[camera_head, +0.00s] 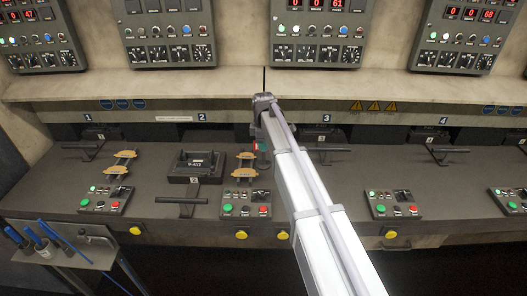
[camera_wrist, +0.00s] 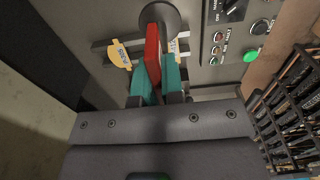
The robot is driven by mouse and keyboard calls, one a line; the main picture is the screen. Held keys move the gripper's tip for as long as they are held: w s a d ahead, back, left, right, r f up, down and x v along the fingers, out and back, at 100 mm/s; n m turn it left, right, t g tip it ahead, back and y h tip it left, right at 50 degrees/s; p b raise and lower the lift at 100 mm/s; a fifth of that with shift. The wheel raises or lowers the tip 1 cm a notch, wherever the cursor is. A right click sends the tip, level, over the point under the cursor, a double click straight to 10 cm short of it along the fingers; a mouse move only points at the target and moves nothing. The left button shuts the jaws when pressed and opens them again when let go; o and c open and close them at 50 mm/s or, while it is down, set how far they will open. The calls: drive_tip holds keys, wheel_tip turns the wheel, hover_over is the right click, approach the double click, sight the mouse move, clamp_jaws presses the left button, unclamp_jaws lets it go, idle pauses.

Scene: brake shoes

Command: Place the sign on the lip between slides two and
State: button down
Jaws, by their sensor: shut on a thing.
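My gripper (camera_wrist: 157,75) has its teal fingers shut on a red, flat-looking piece, which I take to be the sign (camera_wrist: 152,50). Its face is turned from the wrist camera, so any text is hidden. In the head view, the gripper is mostly hidden behind my arm, over the bench right of slide two. The lip (camera_head: 230,125) runs along the back of the bench under the shelf, with number plates two (camera_head: 202,117) and three (camera_head: 326,118) on it. My arm covers part of the lip between them.
Brake-shoe pieces on rails (camera_head: 246,168) stand close to the gripper; one yellowish piece (camera_wrist: 120,53) shows in the wrist view. A black block (camera_head: 196,166) sits at slide two. Button boxes (camera_head: 246,203) line the front. A wire basket (camera_wrist: 288,105) is at right in the wrist view.

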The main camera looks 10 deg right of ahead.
drive_tip(key=w+f+b, duration=0.5)
drive_tip(key=f+b, duration=0.2)
drive_tip(key=shift+d+f+b, duration=0.25)
drive_tip(key=shift+d+b, duration=0.05)
drive_tip(key=shift+d, duration=0.15)
drive_tip(key=c, duration=1.2)
unclamp_jaws()
drive_tip(key=shift+r, duration=0.1)
drive_tip(key=shift+c, duration=0.2)
